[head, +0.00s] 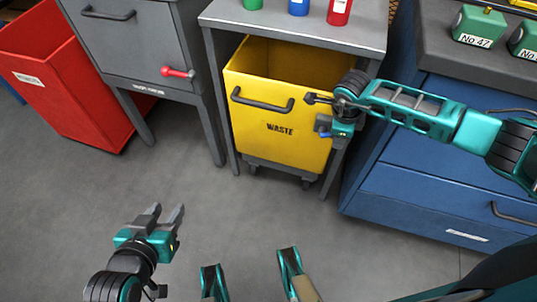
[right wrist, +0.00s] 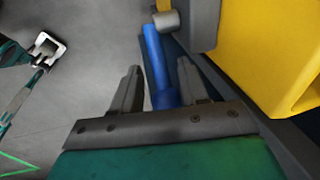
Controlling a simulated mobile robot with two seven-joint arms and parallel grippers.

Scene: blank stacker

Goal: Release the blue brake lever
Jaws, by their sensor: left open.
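The blue brake lever (right wrist: 153,55) shows in the right wrist view as a thin blue bar beside a grey post (right wrist: 204,22). Its lower end widens between the fingers of my right gripper (right wrist: 160,85). These fingers stand apart, with gaps on both sides of the lever in the picture; contact is not clear. In the head view my right gripper (head: 322,124) is at the right side of the yellow waste bin (head: 275,118), and a small blue bit of the lever (head: 325,134) shows beneath it. My left gripper (head: 165,217) is open and empty over the floor at lower left.
The yellow bin stands on a wheeled base under a grey table (head: 285,25) with several coloured containers on top. A blue drawer cabinet (head: 430,205) stands close on the right. A grey cabinet (head: 135,45) and a red bin (head: 65,85) are left. The front floor is clear.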

